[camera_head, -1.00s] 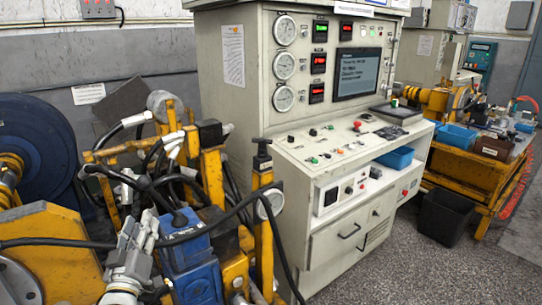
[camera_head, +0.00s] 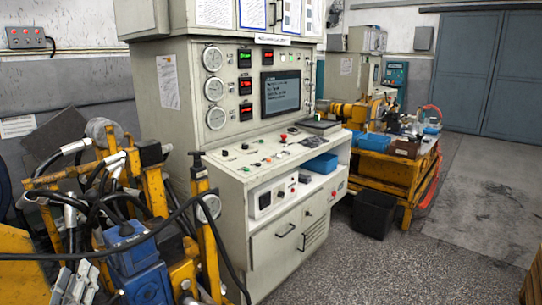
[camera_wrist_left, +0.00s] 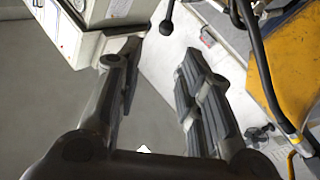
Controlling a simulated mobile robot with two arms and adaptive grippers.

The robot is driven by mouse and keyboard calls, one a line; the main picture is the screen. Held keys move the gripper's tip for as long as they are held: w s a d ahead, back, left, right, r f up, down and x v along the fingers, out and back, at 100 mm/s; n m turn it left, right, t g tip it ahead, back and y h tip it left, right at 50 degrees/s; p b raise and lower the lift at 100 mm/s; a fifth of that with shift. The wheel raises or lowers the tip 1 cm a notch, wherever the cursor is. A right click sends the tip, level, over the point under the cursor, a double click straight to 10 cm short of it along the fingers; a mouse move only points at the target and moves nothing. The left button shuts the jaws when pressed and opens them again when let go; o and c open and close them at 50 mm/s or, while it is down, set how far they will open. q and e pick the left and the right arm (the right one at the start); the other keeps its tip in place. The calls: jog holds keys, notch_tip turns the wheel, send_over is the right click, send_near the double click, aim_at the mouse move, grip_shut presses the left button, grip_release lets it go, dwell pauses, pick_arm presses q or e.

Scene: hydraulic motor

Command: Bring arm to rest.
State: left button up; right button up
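My left gripper (camera_head: 75,283) is at the lower left of the head view, partly cut off by the bottom edge. It is beside a blue hydraulic unit (camera_head: 140,272) on the yellow machine frame. In the left wrist view the two fingers of my left gripper (camera_wrist_left: 158,65) are spread apart, with nothing between them. Grey floor, a white surface and a black ball-ended lever (camera_wrist_left: 166,27) show beyond them. My right gripper is not in view.
Black hoses (camera_head: 80,195) and a yellow post (camera_head: 208,240) are close to the left arm. A control console (camera_head: 275,160) stands in the middle. A black bin (camera_head: 374,215) and a yellow workbench (camera_head: 398,180) are farther right. The floor at right (camera_head: 465,225) is mostly clear.

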pick_arm(q)
jog(key=s+d+f+m+g+h, duration=0.2)
jog(key=s+d+f+m+g, duration=0.15)
jog(key=d+f, duration=0.35)
jog(key=s+d+f+m+g+h, duration=0.25)
jog(key=d+f+g, duration=0.2)
jog(key=f, duration=0.45)
jog(key=s+d+f+m+g+h, duration=0.1)
jog(key=s+d+f+g, duration=0.2)
jog(key=s, duration=0.4)
jog(key=s+d+f+m+g, duration=0.1)
jog(key=s+d+f+g, duration=0.1)
jog(key=s+d, duration=0.35)
jog(key=s+d+f+m+g+h, duration=0.1)
jog(key=s+f+m+g, duration=0.15)
jog(key=s, duration=0.55)
notch_tip(320, 180, down, 26)
jog(key=s+g, duration=0.1)
jog(key=g, duration=0.1)
jog(key=s+a+f+g, duration=0.1)
jog(key=s+a+f, duration=0.1)
jog(key=s+f, duration=1.4)
jog(key=shift+s+a+f, duration=0.3)
jog(key=shift+s+a, duration=0.05)
jog(key=shift+s, duration=0.4)
